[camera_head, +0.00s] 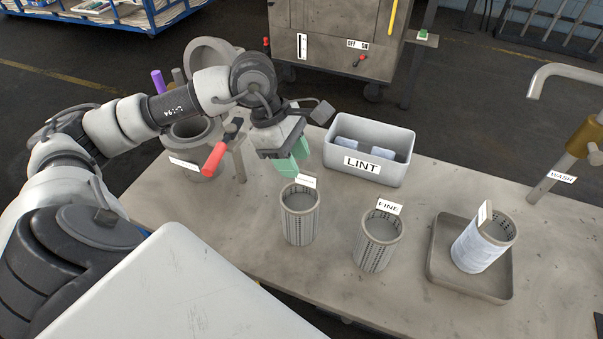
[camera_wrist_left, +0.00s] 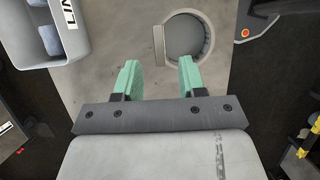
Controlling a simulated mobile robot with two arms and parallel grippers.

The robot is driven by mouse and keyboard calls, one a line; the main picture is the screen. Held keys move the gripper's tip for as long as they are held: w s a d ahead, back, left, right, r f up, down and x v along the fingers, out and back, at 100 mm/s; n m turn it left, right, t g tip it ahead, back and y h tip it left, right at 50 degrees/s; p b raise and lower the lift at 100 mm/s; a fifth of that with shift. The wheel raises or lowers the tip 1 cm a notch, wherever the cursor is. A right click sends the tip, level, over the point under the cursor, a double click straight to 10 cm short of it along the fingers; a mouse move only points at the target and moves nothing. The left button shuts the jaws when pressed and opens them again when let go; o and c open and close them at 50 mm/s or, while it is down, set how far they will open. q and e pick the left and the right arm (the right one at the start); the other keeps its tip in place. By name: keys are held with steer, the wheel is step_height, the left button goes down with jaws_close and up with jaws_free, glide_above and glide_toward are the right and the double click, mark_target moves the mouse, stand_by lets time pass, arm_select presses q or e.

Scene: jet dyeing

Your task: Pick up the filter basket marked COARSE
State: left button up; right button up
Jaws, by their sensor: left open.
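Three grey perforated filter baskets show in the head view. The left basket (camera_head: 300,217) stands upright with a tag (camera_head: 306,181) too small to read. The middle basket (camera_head: 378,243) has a tag reading FINE. The right basket (camera_head: 481,244), with a pale covering, leans in a tray (camera_head: 472,288); its tag is unreadable. I cannot read COARSE on any. My left gripper (camera_head: 291,162), with green fingers, is open and empty, above and behind the left basket. In the wrist view a round basket rim (camera_wrist_left: 186,38) lies beyond the fingertips (camera_wrist_left: 159,65), slightly right. My right gripper is not in view.
A grey bin marked LINT (camera_head: 366,167) holds pale pads right of my left gripper. A round housing with a red handle (camera_head: 215,158) stands left of it. A tap (camera_head: 565,150) is at the right. The worktop (camera_head: 330,270) is clear around the baskets.

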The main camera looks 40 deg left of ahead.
mark_target(305, 172)
arm_select(q)
steer(key=f, duration=0.1)
steer(key=d+f, duration=0.1)
steer(key=d+f+p, duration=0.1)
steer(key=shift+w+d, duration=0.2)
steer(key=shift+w, duration=0.05)
steer(key=shift+w+d+f, duration=0.1)
steer(key=shift+d+f, duration=0.05)
steer(key=shift+f, duration=0.3)
jaws_close()
